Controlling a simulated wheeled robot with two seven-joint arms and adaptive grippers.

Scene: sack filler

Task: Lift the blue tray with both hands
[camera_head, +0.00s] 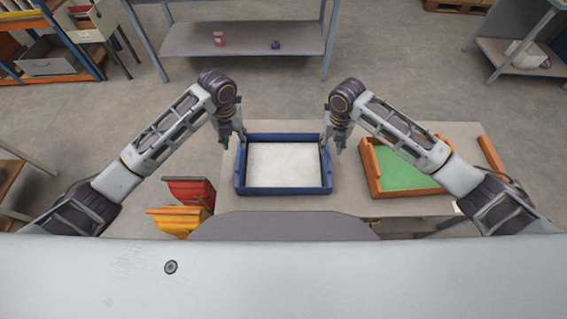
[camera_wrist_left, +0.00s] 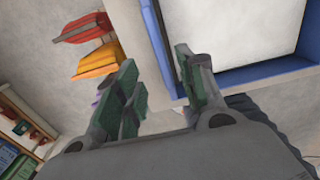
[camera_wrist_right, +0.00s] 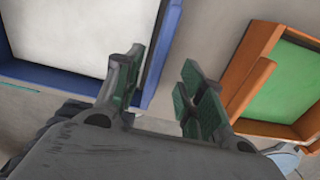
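The blue tray (camera_head: 284,191) lies on the table with a white sheet-like surface inside it. My left gripper (camera_head: 234,139) is at the far part of the tray's left wall; in the left wrist view its fingers (camera_wrist_left: 158,72) are apart, with the blue wall (camera_wrist_left: 154,30) showing between them. My right gripper (camera_head: 332,142) is at the far part of the right wall; in the right wrist view its fingers (camera_wrist_right: 163,65) are apart, with the blue wall (camera_wrist_right: 170,25) between them. I cannot tell whether any finger touches the tray.
An orange-framed tray with a green inside (camera_head: 398,170) is on the table (camera_head: 300,205) to the right. Red (camera_head: 190,190) and yellow (camera_head: 180,219) bins are beside the table's left edge. A grey shelf (camera_head: 245,40) stands beyond, across open floor.

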